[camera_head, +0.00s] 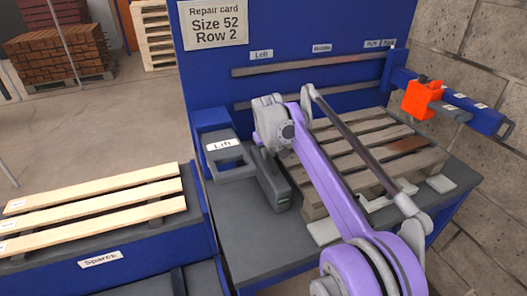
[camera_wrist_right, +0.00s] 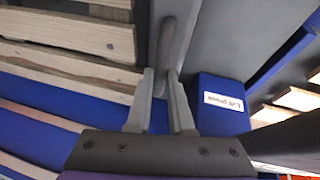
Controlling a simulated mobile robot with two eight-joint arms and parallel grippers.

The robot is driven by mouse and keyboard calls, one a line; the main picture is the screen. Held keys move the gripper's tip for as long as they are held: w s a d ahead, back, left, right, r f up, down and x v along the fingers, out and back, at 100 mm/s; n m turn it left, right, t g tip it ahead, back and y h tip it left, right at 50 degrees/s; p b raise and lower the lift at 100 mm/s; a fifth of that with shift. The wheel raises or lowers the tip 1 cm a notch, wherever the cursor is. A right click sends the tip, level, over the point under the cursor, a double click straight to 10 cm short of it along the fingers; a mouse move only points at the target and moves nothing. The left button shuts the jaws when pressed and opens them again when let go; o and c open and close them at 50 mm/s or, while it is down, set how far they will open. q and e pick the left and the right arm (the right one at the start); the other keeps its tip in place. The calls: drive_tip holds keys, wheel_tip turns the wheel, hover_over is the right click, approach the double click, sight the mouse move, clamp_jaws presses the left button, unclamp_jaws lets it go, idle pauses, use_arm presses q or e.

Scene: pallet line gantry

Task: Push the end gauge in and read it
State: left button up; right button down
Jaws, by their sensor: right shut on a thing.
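An orange block (camera_head: 422,100), apparently part of the end gauge, sits on a blue bar (camera_head: 480,115) with small labels at the bench's right end. Any reading is too small to make out. My right gripper (camera_head: 217,168) is far to its left, beside the blue post labelled Lift. In the right wrist view its two fingers (camera_wrist_right: 163,85) are closed on a grey lever (camera_wrist_right: 178,40), next to the blue post (camera_wrist_right: 220,122). A wooden pallet (camera_head: 365,152) lies on the bench between gripper and gauge, partly hidden by my purple right arm. My left gripper is out of view.
Labelled rails (camera_head: 300,65) run along the blue back panel. A spares stand (camera_head: 100,260) holds several pale boards at left. A brick wall (camera_head: 490,50) stands close behind the gauge; open floor lies at left.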

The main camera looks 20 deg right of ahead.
drive_tip(key=shift+d, duration=0.2)
drive_tip(key=c, duration=0.8)
unclamp_jaws()
drive_tip(key=shift+d, duration=0.15)
drive_tip(key=p+v, duration=0.1)
drive_tip(key=v, duration=1)
drive_tip(key=shift+f, duration=0.1)
